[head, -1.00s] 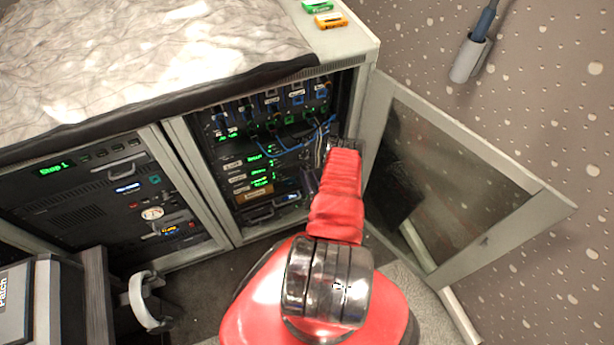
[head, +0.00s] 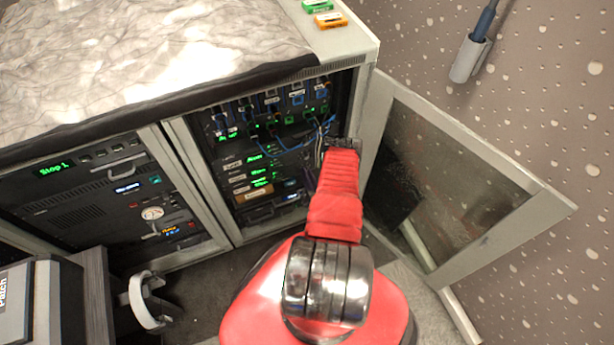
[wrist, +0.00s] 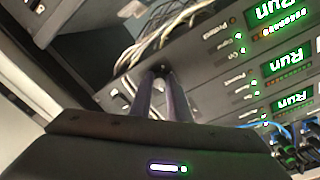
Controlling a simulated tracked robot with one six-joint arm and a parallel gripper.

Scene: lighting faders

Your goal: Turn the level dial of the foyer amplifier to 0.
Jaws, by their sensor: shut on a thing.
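My gripper (wrist: 160,80) is in the wrist view with its two dark fingers close together, tips against a black panel of the rack. It is shut on a small dial, mostly hidden between the fingertips, so its pointer and setting cannot be read. Several black rack units (wrist: 215,75) with green "Run" displays (wrist: 283,59) and small lights lie beside the fingers. The labels are too small to tell which unit is the foyer amplifier. In the head view the open rack (head: 262,150) shows the units, and my red arm hides the gripper's tips.
The glass door (head: 450,180) stands open on the right, close to my arm. Blue cables (head: 290,147) hang across the rack front, and pale cables (wrist: 185,30) run near the fingers. Another rack (head: 100,205) stands at left. A cloth (head: 150,60) covers the top.

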